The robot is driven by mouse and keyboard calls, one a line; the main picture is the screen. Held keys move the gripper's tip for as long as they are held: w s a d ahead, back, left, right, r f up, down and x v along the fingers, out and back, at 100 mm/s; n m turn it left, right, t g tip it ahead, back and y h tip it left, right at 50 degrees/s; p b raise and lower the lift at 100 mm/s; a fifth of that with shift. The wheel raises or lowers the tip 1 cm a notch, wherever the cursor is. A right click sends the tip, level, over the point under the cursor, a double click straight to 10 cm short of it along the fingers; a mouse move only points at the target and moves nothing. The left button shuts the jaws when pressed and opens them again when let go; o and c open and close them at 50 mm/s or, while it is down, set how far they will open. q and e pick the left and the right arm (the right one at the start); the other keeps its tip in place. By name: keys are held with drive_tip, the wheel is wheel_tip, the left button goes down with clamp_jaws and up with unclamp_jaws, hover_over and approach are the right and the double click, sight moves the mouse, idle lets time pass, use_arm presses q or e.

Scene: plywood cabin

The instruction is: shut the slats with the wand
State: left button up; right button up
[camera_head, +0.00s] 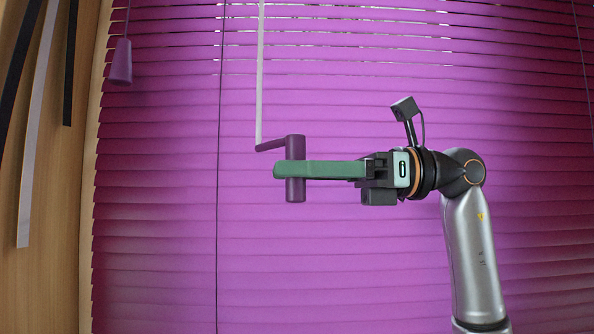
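The wand (260,75) is a thin pale rod hanging in front of the blind, left of the middle. At its lower end a short crank leads right to an upright dark purple handle (295,191). My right gripper (284,170) reaches in from the right, level, with its green fingers across the middle of the handle. It looks shut on the handle; the far finger is hidden behind the near one. The purple slats (400,240) lie mostly flat over one another, with thin bright gaps near the top. My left gripper is not in view.
A purple cord tassel (121,62) hangs at the upper left. Thin dark cords run down the blind. A plywood wall (50,180) with dark and pale strips stands at the left edge. The space below the handle is clear.

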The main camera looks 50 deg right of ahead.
drive_tip(key=shift+o, duration=0.5)
drive_tip(key=shift+a+f, duration=0.1)
drive_tip(key=v, duration=1.2)
drive_tip(key=shift+d, duration=0.25)
drive_tip(key=shift+s, duration=0.1)
